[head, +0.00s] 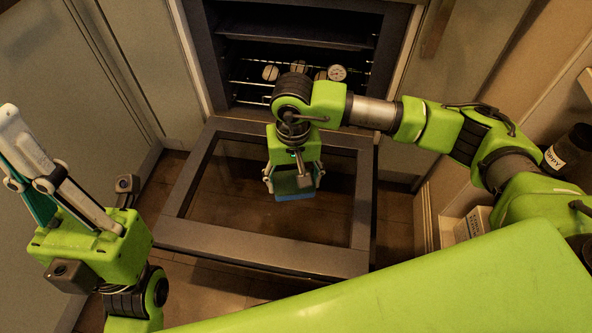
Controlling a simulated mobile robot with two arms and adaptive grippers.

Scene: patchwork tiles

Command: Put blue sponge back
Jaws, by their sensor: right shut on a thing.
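The blue sponge (295,196) is held between the fingers of my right gripper (293,184), which points down and is shut on it. Only the lower edge of the sponge shows; the fingers and wrist hide the rest. It appears above the lowered oven door (290,252), but I cannot tell how high. My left gripper (22,160) points up at the left edge, away from the sponge, with no object seen in it. Its fingers overlap in this view, so its opening is unclear.
A dark labelled jar (568,150) and a small box (470,224) are at the right. Grey cabinet fronts (60,60) flank the left.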

